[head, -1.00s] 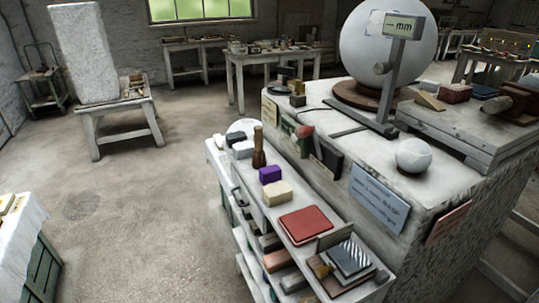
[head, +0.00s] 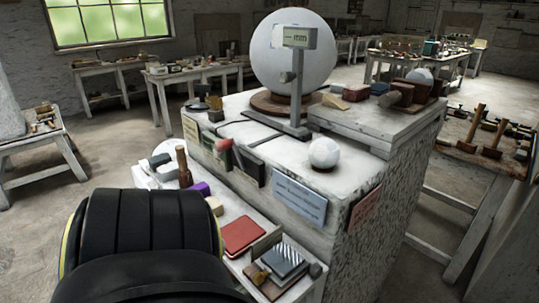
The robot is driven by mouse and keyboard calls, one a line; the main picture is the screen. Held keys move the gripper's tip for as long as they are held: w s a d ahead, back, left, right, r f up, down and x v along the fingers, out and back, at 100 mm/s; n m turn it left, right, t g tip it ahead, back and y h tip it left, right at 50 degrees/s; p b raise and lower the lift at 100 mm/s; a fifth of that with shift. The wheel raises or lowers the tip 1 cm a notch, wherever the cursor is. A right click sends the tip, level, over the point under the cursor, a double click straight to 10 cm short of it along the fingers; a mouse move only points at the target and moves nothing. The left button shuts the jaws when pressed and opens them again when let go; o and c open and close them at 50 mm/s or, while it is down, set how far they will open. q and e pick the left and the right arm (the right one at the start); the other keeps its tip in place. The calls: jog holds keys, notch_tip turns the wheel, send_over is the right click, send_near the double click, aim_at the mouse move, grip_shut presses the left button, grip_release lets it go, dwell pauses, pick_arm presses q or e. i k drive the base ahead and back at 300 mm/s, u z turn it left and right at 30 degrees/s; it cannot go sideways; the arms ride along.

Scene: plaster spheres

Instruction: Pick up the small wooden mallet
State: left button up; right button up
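A small brown wooden mallet (head: 183,168) stands upright, handle up, on the low white shelf along the left side of the plinth. Its lower part is close to the black arm link and a purple block. Several other wooden-handled mallets or hammers (head: 477,128) lie or stand on a table at the far right. A brown wooden piece (head: 401,94), perhaps another mallet, lies on the plinth's raised board. Neither gripper shows. A black arm link of mine fills the lower left and hides part of the shelf.
The speckled plinth (head: 352,235) carries a large white sphere (head: 292,62), a gauge stand (head: 298,95) and a small white sphere (head: 324,153). A red pad (head: 242,236) and a striped block (head: 287,258) lie on the shelf. Floor shows between the plinth and right table.

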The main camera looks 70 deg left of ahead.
aim_at(186, 181)
jog(key=z, duration=1.3)
jog(key=k, duration=1.65)
jog(key=u, duration=2.05)
